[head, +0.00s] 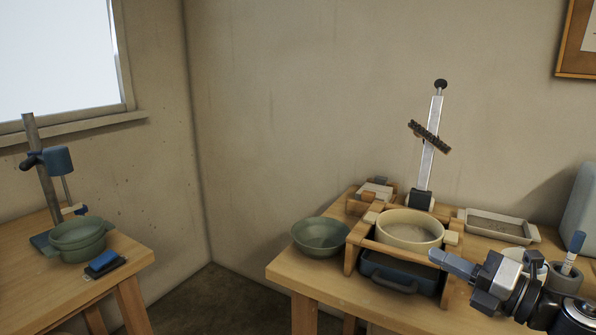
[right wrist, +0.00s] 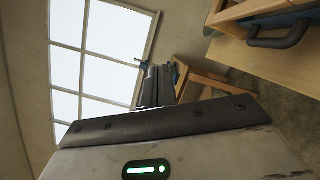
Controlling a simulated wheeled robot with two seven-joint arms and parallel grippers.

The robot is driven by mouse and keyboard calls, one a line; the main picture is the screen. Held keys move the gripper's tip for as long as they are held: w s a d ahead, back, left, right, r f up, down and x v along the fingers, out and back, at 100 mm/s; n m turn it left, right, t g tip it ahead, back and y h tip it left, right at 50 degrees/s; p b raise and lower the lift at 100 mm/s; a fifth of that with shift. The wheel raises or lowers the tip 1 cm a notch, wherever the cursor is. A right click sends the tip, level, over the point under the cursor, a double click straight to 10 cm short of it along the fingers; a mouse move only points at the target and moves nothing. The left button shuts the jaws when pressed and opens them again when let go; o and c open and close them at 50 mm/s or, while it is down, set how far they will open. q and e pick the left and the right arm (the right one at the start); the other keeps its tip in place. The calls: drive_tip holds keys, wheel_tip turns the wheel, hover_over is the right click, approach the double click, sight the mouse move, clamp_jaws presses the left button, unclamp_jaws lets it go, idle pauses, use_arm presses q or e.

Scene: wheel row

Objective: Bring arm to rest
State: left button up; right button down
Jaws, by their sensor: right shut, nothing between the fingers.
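My right gripper (head: 437,257) comes in from the lower right of the head view, its shut fingers pointing left. It is in front of the wooden stand with the cream basin (head: 409,231), and nothing shows in its fingers. In the right wrist view the shut fingers (right wrist: 157,86) point away toward the window and the left table, with no object between them. My left gripper is not in view.
The right table (head: 310,276) holds a green bowl (head: 321,236), a dark blue tray (head: 390,274) under the basin, a cream tray (head: 500,226) and an upright metal post (head: 431,150). The left table (head: 110,278) holds a green pot (head: 77,241). Open floor lies between them.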

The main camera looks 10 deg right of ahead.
drive_tip(key=s+a+f+m+g+h, duration=0.1)
drive_tip(key=s+a+f+m+h, duration=0.1)
drive_tip(key=s+a+f+m, duration=0.3)
drive_tip(key=s+a+f+m+g+h, duration=0.2)
drive_tip(key=s+a+f+m, duration=0.3)
drive_tip(key=f+m, duration=0.8)
drive_tip(key=s+a+f+m+g+h, duration=0.1)
drive_tip(key=s+a+f+m+h, duration=0.3)
drive_tip(key=s+f+m, duration=0.5)
drive_tip(key=shift+a+f+m+g, duration=0.3)
drive_tip(key=shift+a+f+m, duration=0.3)
drive_tip(key=shift+a+m, duration=0.25)
